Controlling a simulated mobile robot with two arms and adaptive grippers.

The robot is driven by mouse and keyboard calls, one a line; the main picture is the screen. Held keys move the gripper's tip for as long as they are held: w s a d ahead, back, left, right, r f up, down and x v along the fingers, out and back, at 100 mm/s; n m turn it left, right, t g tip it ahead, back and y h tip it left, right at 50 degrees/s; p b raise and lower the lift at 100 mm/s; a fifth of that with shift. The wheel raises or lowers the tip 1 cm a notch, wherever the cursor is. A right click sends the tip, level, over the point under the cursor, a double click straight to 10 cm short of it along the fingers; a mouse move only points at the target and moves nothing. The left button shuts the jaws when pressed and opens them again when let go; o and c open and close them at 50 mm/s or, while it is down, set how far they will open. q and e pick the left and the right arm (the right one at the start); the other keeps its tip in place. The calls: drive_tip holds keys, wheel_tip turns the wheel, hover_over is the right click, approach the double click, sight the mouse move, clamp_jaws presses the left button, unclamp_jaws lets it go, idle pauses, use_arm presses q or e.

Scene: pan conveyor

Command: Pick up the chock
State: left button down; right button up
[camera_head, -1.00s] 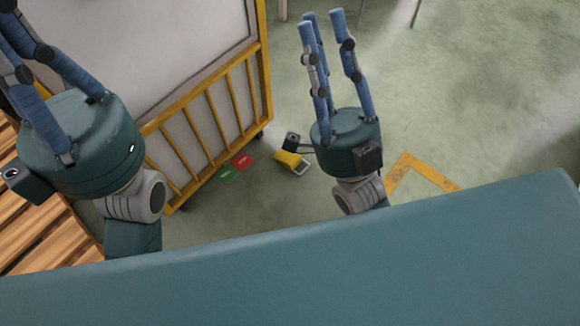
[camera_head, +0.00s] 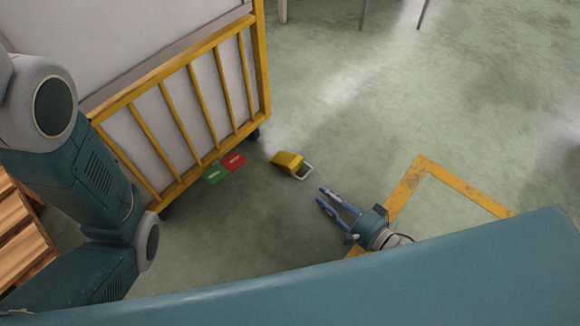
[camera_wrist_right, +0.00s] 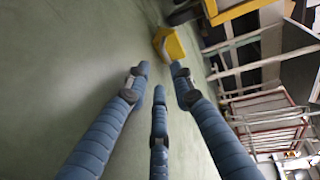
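The yellow chock (camera_head: 288,161) lies on the floor near the middle of the head view, with a pale handle loop on its right side. It also shows in the right wrist view (camera_wrist_right: 169,45), beyond the fingertips. My right gripper (camera_head: 322,196) is low near the floor, below and to the right of the chock, its fingers pointing toward it. Its blue fingers (camera_wrist_right: 158,78) are spread open and empty, apart from the chock. My left arm shows at the left of the head view, but its gripper is out of the picture.
A cart with a yellow barred frame (camera_head: 190,110) stands left of the chock on dark wheels. Green (camera_head: 215,174) and red (camera_head: 234,161) markers lie beside it. A yellow floor outline (camera_head: 462,187) is at right. The floor beyond the chock is clear.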

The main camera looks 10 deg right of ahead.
sight(307, 186)
drive_tip(key=b+x, duration=0.1)
drive_tip(key=x, duration=0.2)
drive_tip(key=shift+w+a, duration=0.15)
drive_tip(key=b+x, duration=0.4)
drive_tip(key=shift+w+a, duration=0.25)
drive_tip(key=shift+w+a+b, duration=0.2)
drive_tip(key=shift+w+b, duration=0.05)
drive_tip(key=shift+b, duration=0.05)
drive_tip(key=shift+r, duration=0.1)
clamp_jaws()
drive_tip(key=shift+w+r, duration=0.1)
